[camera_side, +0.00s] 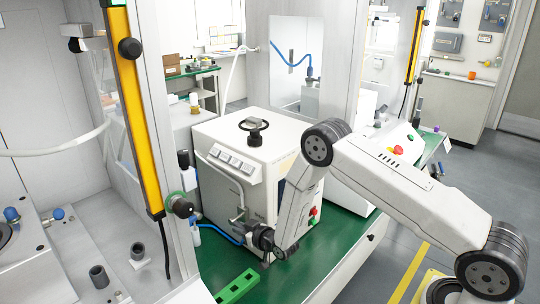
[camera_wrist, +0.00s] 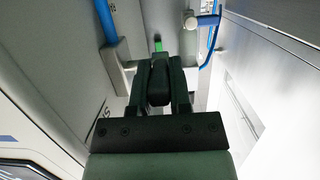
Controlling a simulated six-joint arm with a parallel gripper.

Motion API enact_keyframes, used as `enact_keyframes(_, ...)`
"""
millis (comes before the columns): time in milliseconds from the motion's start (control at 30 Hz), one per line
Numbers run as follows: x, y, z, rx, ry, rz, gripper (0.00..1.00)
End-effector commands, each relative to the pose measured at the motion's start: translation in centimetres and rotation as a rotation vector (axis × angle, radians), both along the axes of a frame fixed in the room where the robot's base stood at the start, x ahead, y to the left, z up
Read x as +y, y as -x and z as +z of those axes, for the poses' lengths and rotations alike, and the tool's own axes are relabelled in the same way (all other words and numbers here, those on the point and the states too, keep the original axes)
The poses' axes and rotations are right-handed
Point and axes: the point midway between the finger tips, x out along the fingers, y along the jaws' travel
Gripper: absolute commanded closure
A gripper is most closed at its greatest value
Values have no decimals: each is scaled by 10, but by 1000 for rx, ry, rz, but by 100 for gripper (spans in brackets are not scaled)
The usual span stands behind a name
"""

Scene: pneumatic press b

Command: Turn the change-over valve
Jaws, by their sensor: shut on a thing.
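My gripper (camera_side: 268,241) is at the lower front corner of the white machine cabinet (camera_side: 243,160). In the wrist view my gripper (camera_wrist: 160,72) has its two dark fingers closed on a dark lever (camera_wrist: 159,85), which looks like the handle of the change-over valve. A grey metal fitting (camera_wrist: 118,62) with a blue hose shows just left of the fingers. In the side view my wrist hides the valve, so its angle cannot be told there.
A blue hose (camera_side: 222,234) runs along the cabinet's foot toward my gripper. Another blue hose (camera_wrist: 210,45) bends on the right in the wrist view. A black handwheel (camera_side: 254,125) tops the cabinet. A green slotted block (camera_side: 236,286) lies on the green bench top (camera_side: 300,262), which is partly clear.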

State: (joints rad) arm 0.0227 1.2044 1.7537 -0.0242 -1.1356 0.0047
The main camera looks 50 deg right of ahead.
Motion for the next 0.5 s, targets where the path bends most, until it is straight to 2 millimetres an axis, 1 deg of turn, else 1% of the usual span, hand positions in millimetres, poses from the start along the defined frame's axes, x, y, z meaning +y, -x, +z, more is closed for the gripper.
enact_keyframes(233,0,0,4,88,0,0,100)
enact_keyframes(500,0,0,4,98,0,0,100)
